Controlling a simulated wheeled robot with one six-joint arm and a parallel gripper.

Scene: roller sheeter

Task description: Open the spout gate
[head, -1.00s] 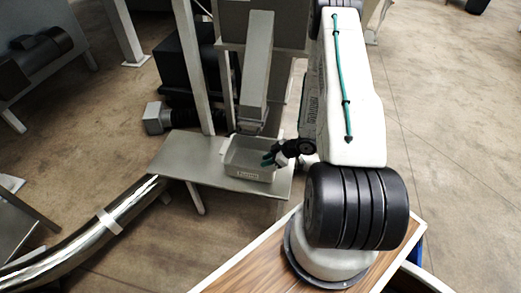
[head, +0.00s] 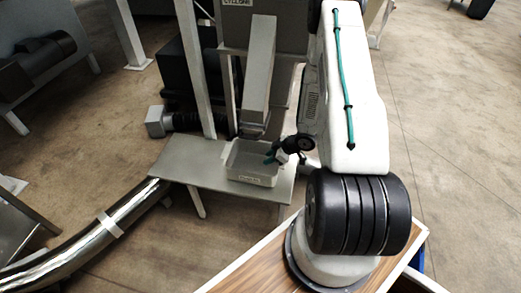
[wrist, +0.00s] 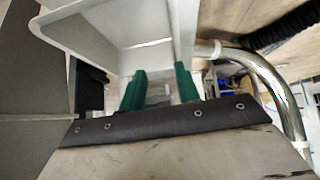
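The spout (head: 258,75) is a grey sloping chute that comes down from the machine housing. Its lower end (head: 252,129) is above a light grey tray (head: 252,180) on a metal table. The gate cannot be told apart clearly from the spout's end. My gripper (head: 271,155) is at the tray's right side, below and right of the spout's end. In the wrist view its two green fingers (wrist: 160,90) stand apart with a gap between them. The tray's pale wall (wrist: 100,22) shows close beyond them at the upper left. Whether the fingers touch the tray cannot be told.
The metal table (head: 190,165) carries the tray. A grey upright post (head: 194,70) stands left of the spout. A shiny curved pipe (head: 90,235) runs at the lower left. A dark motor (head: 183,121) is behind the table. Open floor lies at the right.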

